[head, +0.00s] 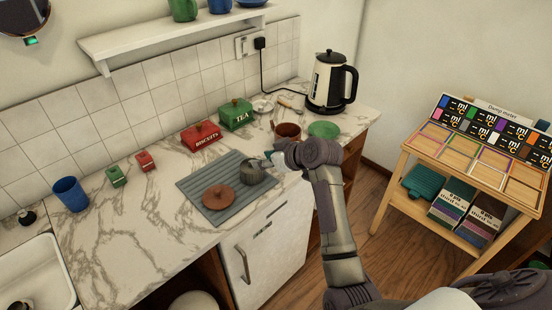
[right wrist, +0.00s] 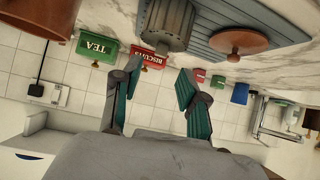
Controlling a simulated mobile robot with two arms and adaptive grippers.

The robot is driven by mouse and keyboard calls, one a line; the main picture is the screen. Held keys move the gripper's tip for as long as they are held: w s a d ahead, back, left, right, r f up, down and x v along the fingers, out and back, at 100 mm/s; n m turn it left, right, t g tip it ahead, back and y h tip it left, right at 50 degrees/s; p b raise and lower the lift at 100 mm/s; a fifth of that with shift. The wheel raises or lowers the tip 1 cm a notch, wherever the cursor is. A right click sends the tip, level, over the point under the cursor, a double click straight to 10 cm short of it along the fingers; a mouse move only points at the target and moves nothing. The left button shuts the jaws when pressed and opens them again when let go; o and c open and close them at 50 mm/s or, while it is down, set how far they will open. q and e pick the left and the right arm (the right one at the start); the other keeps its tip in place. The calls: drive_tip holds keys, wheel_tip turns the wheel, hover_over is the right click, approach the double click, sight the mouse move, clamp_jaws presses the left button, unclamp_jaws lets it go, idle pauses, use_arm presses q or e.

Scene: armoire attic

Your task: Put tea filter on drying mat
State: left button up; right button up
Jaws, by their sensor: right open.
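The tea filter (head: 254,173), which I take to be the grey ribbed cup, stands on the right part of the grey-blue ridged drying mat (head: 192,186). In the right wrist view the tea filter (right wrist: 165,24) appears upside down on the mat (right wrist: 285,22). My right gripper (head: 266,160) is at the filter's upper right side. In the wrist view my right gripper (right wrist: 160,72) has its teal fingers spread, with nothing between them and the filter just beyond the tips. My left gripper is not in view.
A brown lid (head: 218,196) lies on the mat left of the filter. A brown pot (head: 288,131), a green plate (head: 323,130), a kettle (head: 330,82), a green TEA tin (head: 236,114) and a red BISCUITS tin (head: 200,135) stand behind.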

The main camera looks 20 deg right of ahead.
drive_tip(key=v, duration=0.6)
idle(0.3)
drive_tip(key=s+a+f+m+g+h, duration=0.1)
drive_tip(key=s+a+f+g+h, duration=0.15)
drive_tip(key=s+f, duration=1.1)
drive_tip(key=s+a+f+m+g+h, duration=0.1)
drive_tip(key=s+g, duration=0.1)
drive_tip(key=s, duration=0.7)
drive_tip(key=s+a+f+m+g+h, duration=0.1)
drive_tip(key=s+f+g, duration=0.1)
drive_tip(key=s, duration=0.8)
wheel_tip(320, 180, down, 28)
drive_tip(key=s+g, duration=0.2)
drive_tip(key=s, duration=0.1)
drive_tip(key=s+d+f, duration=0.2)
drive_tip(key=s+f, duration=1.2)
drive_tip(key=s, duration=0.1)
drive_tip(key=shift+s+d+n, duration=0.15)
drive_tip(key=shift+s+n, duration=0.05)
drive_tip(key=shift+n, duration=0.1)
